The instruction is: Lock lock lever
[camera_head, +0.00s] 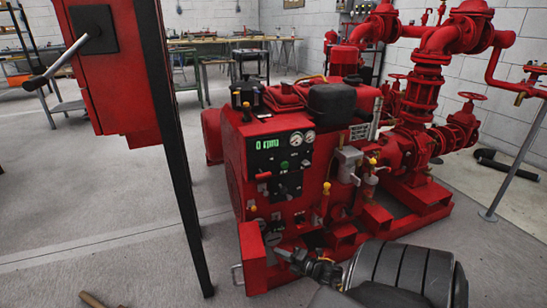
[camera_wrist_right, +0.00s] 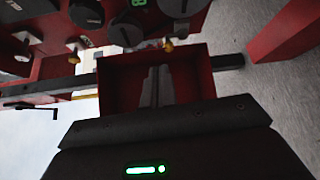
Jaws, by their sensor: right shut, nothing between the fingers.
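My right gripper (camera_head: 279,252) reaches in from the bottom right in the head view. Its fingertips are at the low front of the red engine unit, beside a red box-like bracket (camera_head: 252,262). In the right wrist view the gripper's fingers (camera_wrist_right: 157,85) are shut and empty, in front of a red recessed box (camera_wrist_right: 120,92). I cannot tell whether they touch it. A long grey lever (camera_head: 57,62) with a black end sticks out from a red cabinet (camera_head: 116,85) at the upper left. Which lever is the lock lever is not clear. My left gripper is not in view.
The red engine (camera_head: 300,140) carries a front panel with a green display, gauges and several small knobs. Red pipes and valves (camera_head: 425,90) stand behind right. A dark post (camera_head: 175,150) stands left of the engine. The floor (camera_head: 80,210) at left is mostly clear.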

